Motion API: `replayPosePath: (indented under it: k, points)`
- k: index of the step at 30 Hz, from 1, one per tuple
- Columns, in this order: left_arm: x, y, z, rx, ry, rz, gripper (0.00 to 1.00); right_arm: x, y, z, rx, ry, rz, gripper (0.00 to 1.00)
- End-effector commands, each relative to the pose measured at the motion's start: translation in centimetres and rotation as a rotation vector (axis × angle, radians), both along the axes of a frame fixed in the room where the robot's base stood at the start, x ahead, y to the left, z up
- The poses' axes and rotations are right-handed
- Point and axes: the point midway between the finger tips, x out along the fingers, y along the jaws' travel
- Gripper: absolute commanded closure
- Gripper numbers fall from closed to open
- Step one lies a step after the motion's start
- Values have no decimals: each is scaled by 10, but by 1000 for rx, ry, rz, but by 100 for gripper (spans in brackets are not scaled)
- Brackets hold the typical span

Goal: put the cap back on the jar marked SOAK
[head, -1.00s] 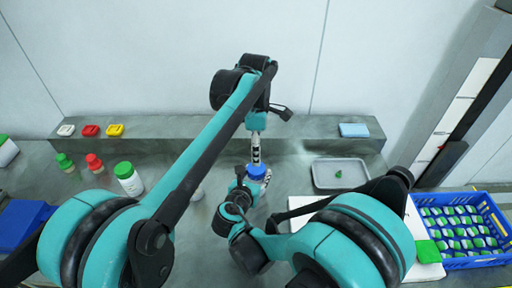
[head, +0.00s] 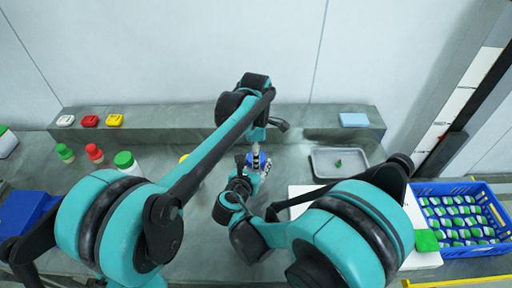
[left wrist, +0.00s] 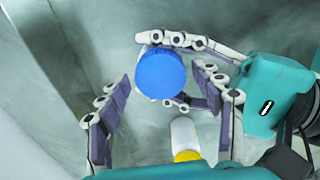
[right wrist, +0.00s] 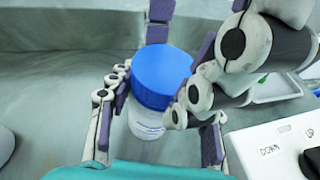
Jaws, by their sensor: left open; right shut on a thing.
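A white jar (right wrist: 147,123) with a blue cap (right wrist: 163,76) on its top stands upright in my right gripper (head: 258,177), which is shut on its body. The print on the jar is too small to read, so I cannot tell whether it says SOAK. The blue cap also shows in the left wrist view (left wrist: 160,73) and, mostly covered, in the head view (head: 249,159). My left gripper (head: 256,154) is open above the cap, its fingers spread to either side. I cannot tell whether they touch it.
A white jar with a yellow cap (left wrist: 186,155) stands close by. Green-capped (head: 125,161) and red-capped (head: 95,152) jars stand left. A raised ledge (head: 220,118) runs behind.

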Motion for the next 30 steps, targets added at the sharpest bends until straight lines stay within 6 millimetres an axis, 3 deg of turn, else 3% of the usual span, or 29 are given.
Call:
replayPosePath:
  k: [9,11,15,16,23,30]
  points:
    - [0,0,-3,0,0,0,34,0,0,0,0,0,0,100]
    - [0,0,-3,0,0,0,47,0,0,0,0,0,0,100]
    - [0,0,-3,0,0,0,84,0,0,0,0,0,0,100]
    - [0,0,-3,0,0,0,86,0,0,0,0,0,0,100]
    - [0,0,-3,0,-1,-50,86,0,0,0,0,-1,0,100]
    - [0,0,-3,4,-3,-430,86,0,0,0,0,-1,0,100]
